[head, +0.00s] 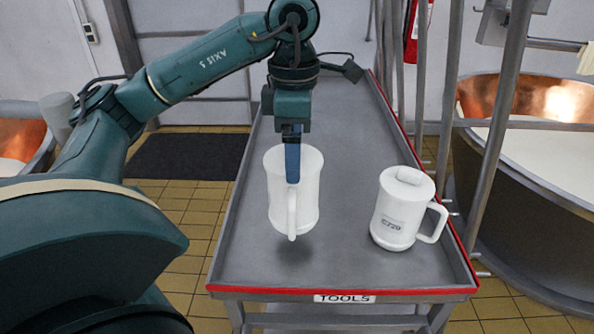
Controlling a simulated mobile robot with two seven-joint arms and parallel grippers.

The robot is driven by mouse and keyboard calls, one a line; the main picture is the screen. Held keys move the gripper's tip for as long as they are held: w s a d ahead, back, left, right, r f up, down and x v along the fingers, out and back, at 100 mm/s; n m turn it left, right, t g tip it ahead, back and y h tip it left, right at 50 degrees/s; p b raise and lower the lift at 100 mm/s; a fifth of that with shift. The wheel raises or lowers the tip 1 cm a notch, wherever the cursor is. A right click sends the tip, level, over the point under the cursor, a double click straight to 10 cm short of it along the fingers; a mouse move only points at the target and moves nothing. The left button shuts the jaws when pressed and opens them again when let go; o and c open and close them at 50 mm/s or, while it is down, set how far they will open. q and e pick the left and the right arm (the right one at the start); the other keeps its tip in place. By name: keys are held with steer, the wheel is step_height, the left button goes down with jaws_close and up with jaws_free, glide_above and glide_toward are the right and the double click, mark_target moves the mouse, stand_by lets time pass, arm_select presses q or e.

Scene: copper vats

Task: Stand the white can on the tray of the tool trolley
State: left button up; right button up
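A white can (307,208) with a handle toward me hangs upright over the near left part of the grey tray (343,265) of the tool trolley. A dark shadow lies on the tray below it, so it appears a little above the surface. My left gripper (292,170) points down at the can's near rim, above the handle. Its blue fingers line up one behind the other, and it appears shut on the can there. The far finger is hidden. My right gripper is not in view.
A second white can (399,210), lidded and with printed lettering, stands on the tray at the right, its handle to the right. The tray has a raised red edge (440,292). Metal posts and a copper vat (520,170) stand close on the right. The tray's far part is clear.

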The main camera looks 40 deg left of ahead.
arm_select(q)
steer(key=shift+f, duration=0.4)
steer(key=shift+f+b, duration=0.3)
steer(key=shift+f, duration=0.1)
step_height(320, 180, down, 2)
steer(key=shift+f+b, duration=0.25)
steer(key=shift+b, duration=0.35)
steer(key=shift+f, duration=0.4)
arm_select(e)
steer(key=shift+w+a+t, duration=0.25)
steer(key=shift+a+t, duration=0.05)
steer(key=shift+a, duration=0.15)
